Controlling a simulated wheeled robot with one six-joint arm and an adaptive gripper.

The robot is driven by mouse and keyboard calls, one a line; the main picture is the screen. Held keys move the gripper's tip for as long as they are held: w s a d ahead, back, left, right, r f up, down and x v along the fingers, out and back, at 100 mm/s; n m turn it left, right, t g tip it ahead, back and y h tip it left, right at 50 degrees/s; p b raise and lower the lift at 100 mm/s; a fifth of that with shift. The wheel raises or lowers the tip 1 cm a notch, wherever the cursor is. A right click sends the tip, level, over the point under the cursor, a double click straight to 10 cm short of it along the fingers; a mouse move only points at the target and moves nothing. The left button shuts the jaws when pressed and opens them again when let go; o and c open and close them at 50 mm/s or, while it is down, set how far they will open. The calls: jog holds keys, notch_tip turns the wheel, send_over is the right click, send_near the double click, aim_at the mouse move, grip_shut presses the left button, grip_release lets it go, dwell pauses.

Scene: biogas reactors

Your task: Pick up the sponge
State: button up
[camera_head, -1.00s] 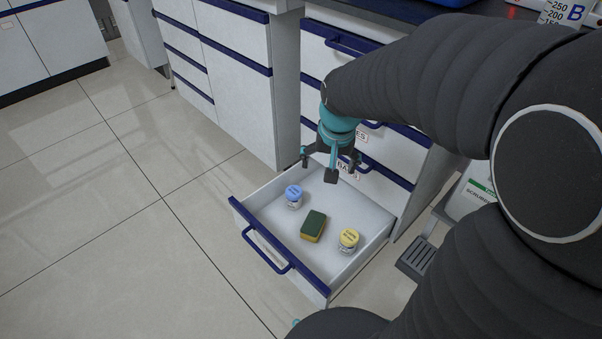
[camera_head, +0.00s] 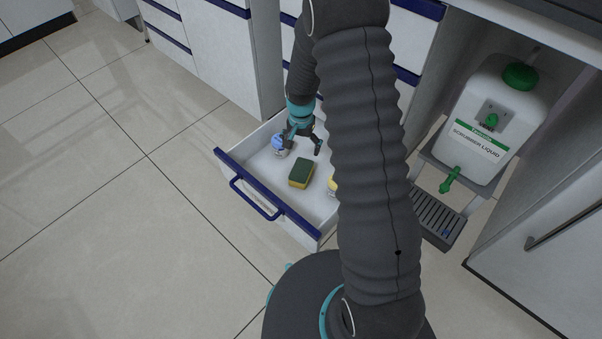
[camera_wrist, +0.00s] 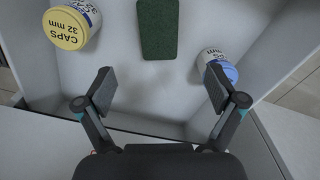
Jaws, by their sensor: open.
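The sponge (camera_head: 301,172), green on top with a yellow side, lies flat on the floor of the open drawer (camera_head: 262,167). It also shows at the top middle of the wrist view (camera_wrist: 158,30), where only its green face is seen. My gripper (camera_head: 303,146) is open and empty, above the back part of the drawer. In the wrist view my gripper's fingers (camera_wrist: 160,92) are spread wide, and the sponge is ahead of the gap between them, apart from both fingertips.
A blue-lidded jar (camera_head: 279,146) stands beside my gripper in the drawer. A yellow-lidded jar (camera_head: 333,186) is partly hidden by my arm; its label shows in the wrist view (camera_wrist: 72,24). The drawer's blue-edged front (camera_head: 268,196) borders open floor. A scrubber liquid canister (camera_head: 487,120) stands right.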

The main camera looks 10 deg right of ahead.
aim_at(301, 169)
notch_tip(301, 169, down, 13)
jog(key=shift+s+r+b, duration=0.15)
jog(key=shift+b, duration=0.3)
jog(key=c, duration=0.9)
jog(key=shift+r, duration=0.15)
notch_tip(301, 169, up, 4)
jog(key=shift+r, duration=0.2)
jog(key=s+d+r, duration=0.1)
jog(key=s+r, duration=0.1)
jog(key=s, duration=0.1)
jog(key=s+d+r, duration=0.1)
jog(key=s+r, duration=0.1)
jog(key=s, duration=0.2)
jog(key=s+d+r+p, duration=0.1)
jog(key=s+d+r, duration=0.1)
jog(key=s, duration=0.2)
jog(key=shift+r, duration=0.2)
